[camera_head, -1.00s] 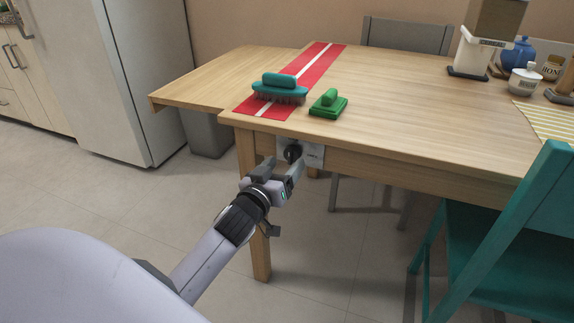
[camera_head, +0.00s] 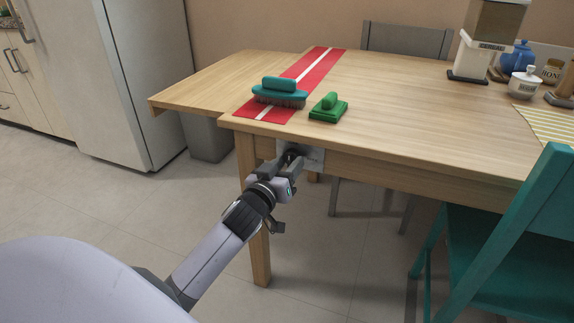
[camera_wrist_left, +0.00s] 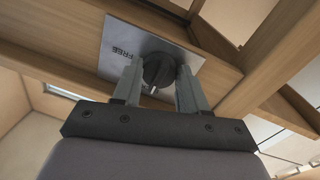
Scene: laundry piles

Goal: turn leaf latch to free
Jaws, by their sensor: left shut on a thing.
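The leaf latch is a dark round knob (camera_wrist_left: 158,70) on a metal plate (camera_wrist_left: 118,48) fixed to the table's apron. The plate reads FREE in the left wrist view, upside down there. My left gripper (camera_wrist_left: 158,86) has one finger on each side of the knob and is shut on it. In the head view my left gripper (camera_head: 288,160) is at the apron under the table's near edge, by the plate (camera_head: 314,156), and mostly hides the knob. The knob's pointer direction is not clear. My right gripper is not in view.
The wooden table (camera_head: 400,110) has a side leaf (camera_head: 215,78) at its left. A teal chair (camera_head: 505,240) stands at the right.

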